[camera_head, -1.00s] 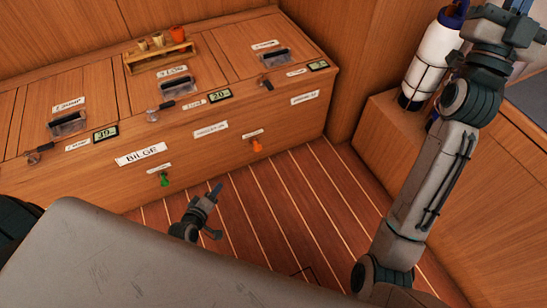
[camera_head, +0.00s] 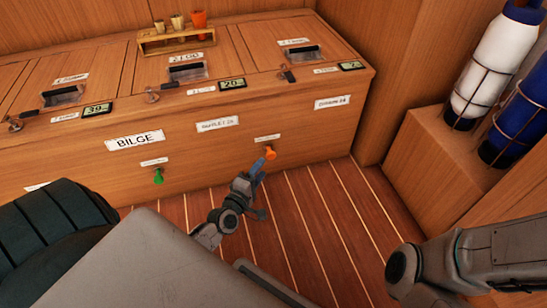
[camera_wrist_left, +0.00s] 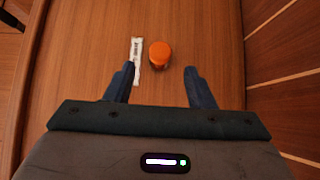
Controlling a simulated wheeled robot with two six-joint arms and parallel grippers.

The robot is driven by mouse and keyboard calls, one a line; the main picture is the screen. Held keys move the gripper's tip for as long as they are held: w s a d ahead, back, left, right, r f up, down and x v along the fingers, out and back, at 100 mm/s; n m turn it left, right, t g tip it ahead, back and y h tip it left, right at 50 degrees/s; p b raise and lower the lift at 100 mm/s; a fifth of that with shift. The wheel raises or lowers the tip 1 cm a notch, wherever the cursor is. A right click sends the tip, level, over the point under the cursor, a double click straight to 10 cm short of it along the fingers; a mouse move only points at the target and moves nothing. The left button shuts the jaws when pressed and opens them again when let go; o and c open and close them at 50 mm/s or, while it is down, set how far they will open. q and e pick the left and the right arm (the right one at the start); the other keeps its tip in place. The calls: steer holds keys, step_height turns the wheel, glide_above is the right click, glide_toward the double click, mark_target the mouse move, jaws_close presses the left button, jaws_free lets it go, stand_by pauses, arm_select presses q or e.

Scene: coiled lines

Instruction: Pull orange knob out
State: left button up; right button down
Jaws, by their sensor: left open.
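The orange knob (camera_head: 270,153) sticks out from the front of the wooden cabinet, below a small white label (camera_head: 267,138). In the left wrist view the knob (camera_wrist_left: 160,55) shows just beyond the fingertips, roughly centred between them, with its label (camera_wrist_left: 136,55) to its left. My left gripper (camera_head: 258,167) is open and empty, close to the knob, with its blue fingers pointing at the cabinet front. In the left wrist view the two fingers (camera_wrist_left: 161,76) stand apart on either side, and neither touches the knob. My right gripper is out of view.
A green knob (camera_head: 158,176) sits on the same front, left of the orange one, under the BILGE label (camera_head: 135,140). Small cups stand in a rack (camera_head: 177,40) on the cabinet top. Caged white (camera_head: 497,60) and blue (camera_head: 521,120) cylinders stand at right. The striped floor (camera_head: 300,215) is clear.

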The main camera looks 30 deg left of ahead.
mark_target(270, 157)
arm_select(q)
steer(key=w, duration=0.5)
steer(key=w+b, duration=0.1)
steer(key=w, duration=0.2)
steer(key=shift+a, duration=0.35)
steer(key=shift+c, duration=0.2)
